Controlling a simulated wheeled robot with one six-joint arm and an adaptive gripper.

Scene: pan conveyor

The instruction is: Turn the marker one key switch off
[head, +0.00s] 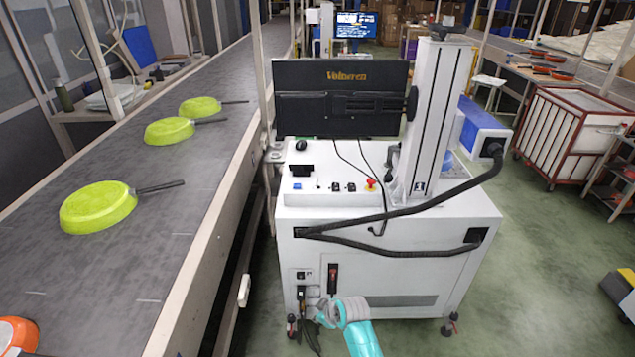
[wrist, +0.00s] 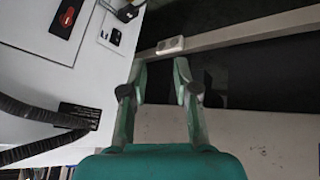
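The marker is a white cabinet (head: 390,280) with a monitor and a tall column. Small dark switches (head: 343,187) sit on its top panel beside a red emergency button (head: 371,184); I cannot tell which is the key switch. A black plate with a red switch (head: 332,278) is on its front, also in the wrist view (wrist: 67,15). My gripper (head: 322,316) is low in front of the cabinet, partly hidden by my arm. In the wrist view my gripper (wrist: 159,66) is open and empty, with the cabinet's front (wrist: 60,80) to its left.
A conveyor (head: 150,260) with green pans (head: 98,207) runs along the left. A small white box (head: 244,290) is on its side, also in the wrist view (wrist: 171,44). A thick black hose (head: 400,215) hangs across the cabinet.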

